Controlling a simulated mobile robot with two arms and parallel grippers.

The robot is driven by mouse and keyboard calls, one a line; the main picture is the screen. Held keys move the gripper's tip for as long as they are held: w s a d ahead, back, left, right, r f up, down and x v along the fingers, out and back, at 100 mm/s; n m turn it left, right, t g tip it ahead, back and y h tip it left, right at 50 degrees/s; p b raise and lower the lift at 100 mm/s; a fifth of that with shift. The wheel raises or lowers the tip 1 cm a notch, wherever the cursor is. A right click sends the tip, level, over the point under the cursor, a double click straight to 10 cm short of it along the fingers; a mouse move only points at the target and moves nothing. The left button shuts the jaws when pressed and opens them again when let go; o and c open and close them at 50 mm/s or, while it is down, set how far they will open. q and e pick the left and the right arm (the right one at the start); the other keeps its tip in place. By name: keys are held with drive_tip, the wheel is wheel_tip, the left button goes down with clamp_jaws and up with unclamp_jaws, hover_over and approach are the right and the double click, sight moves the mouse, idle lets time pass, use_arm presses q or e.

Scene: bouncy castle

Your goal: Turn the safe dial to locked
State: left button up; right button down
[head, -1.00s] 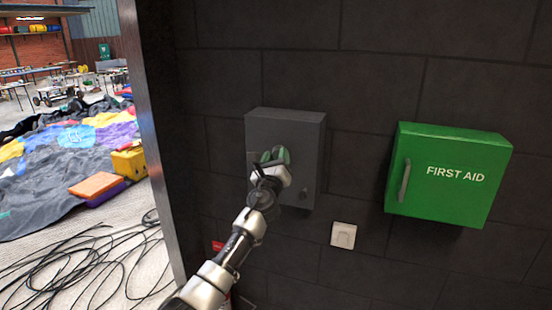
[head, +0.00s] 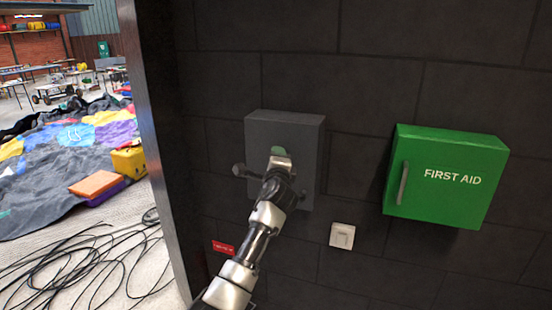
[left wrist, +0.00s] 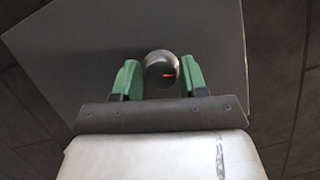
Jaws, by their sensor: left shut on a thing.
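The safe (head: 262,128) is a dark grey box mounted on the black block wall, seen near the middle of the head view. Its face fills much of the left wrist view (left wrist: 95,50). The dial (left wrist: 158,63) is a round dark knob with a short red mark toward its right side. My left gripper (left wrist: 161,78) has its green fingers on either side of the dial, shut on it. In the head view my left gripper (head: 279,153) and wrist cover the dial. My right gripper is in neither view.
A green first aid box (head: 447,180) hangs to the right of the safe. A white switch (head: 342,236) is on the wall below. At left, an opening shows cables (head: 85,265) on the floor and a yellow box (head: 128,161).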

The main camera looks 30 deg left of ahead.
use_arm(q)
drive_tip(key=shift+n+g+p, duration=0.35)
drive_tip(key=shift+n+g, duration=0.15)
drive_tip(key=shift+n, duration=0.8)
drive_tip(key=o, duration=0.8)
drive_tip(key=b+v, duration=0.1)
drive_tip(key=v, duration=0.4)
drive_tip(key=b+v, duration=0.2)
drive_tip(key=v, duration=0.3)
drive_tip(key=shift+s+d+r, duration=0.15)
drive_tip(key=shift+s+r, duration=0.1)
drive_tip(key=shift+s, duration=0.1)
drive_tip(key=shift+h, duration=0.3)
